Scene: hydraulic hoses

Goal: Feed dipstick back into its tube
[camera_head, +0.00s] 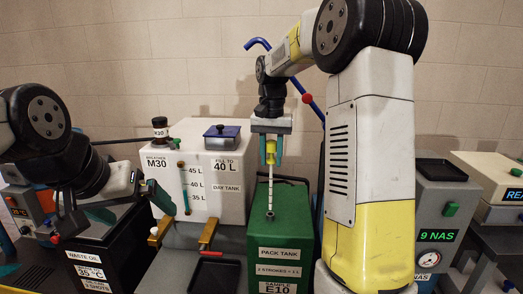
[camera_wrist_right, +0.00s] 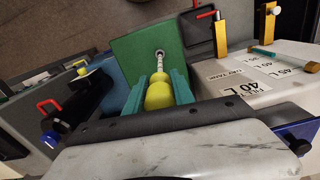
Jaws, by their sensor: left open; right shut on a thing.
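The dipstick has a yellow handle (camera_head: 271,150) and a thin pale rod (camera_head: 270,185) hanging nearly upright. My right gripper (camera_head: 268,152) is shut on the handle, above the green pack tank (camera_head: 280,238). The rod's lower end meets the tube opening (camera_head: 270,215) on the tank's top; I cannot tell whether the tip is inside. In the right wrist view the handle (camera_wrist_right: 158,96) sits between the teal fingers, and the rod points at the round opening (camera_wrist_right: 160,54). My left gripper (camera_head: 160,197) is open and empty at the left, in front of the white day tank.
The white day tank (camera_head: 228,185) with a blue-lidded filler (camera_head: 222,131) stands left of the pack tank. A black waste oil box (camera_head: 95,250) is at the left. A grey unit with a gauge (camera_head: 440,225) is at the right.

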